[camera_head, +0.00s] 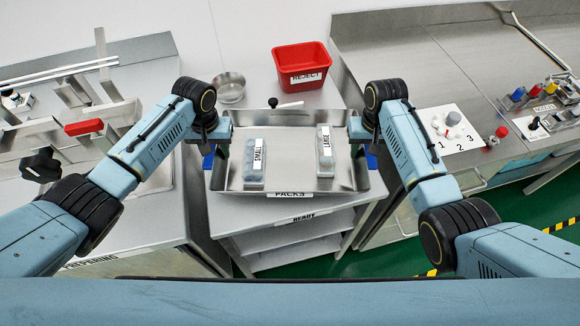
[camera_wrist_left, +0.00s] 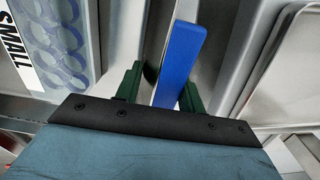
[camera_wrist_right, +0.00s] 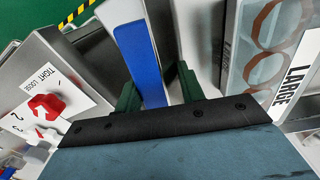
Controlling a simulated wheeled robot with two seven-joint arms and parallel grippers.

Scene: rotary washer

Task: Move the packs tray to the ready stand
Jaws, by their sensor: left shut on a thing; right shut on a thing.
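The packs tray (camera_head: 290,182) is a shallow metal tray with a PACKS label at its front edge. It holds a SMALL pack (camera_head: 254,164) on the left and a LARGE pack (camera_head: 326,155) on the right. My left gripper (camera_head: 212,150) is shut on the tray's blue left handle (camera_wrist_left: 181,65). My right gripper (camera_head: 366,148) is shut on the blue right handle (camera_wrist_right: 137,55). The ready stand (camera_head: 290,226), labelled READY, is a shelved stand directly below and in front of the tray. I cannot tell whether the tray touches it.
A red REJECT bin (camera_head: 301,69), a metal bowl (camera_head: 230,87) and a black-knobbed tool (camera_head: 286,103) are behind the tray. A steel bench with metal parts (camera_head: 95,120) stands at left. At right, a bench holds a numbered panel (camera_head: 452,131) and coloured parts (camera_head: 540,98).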

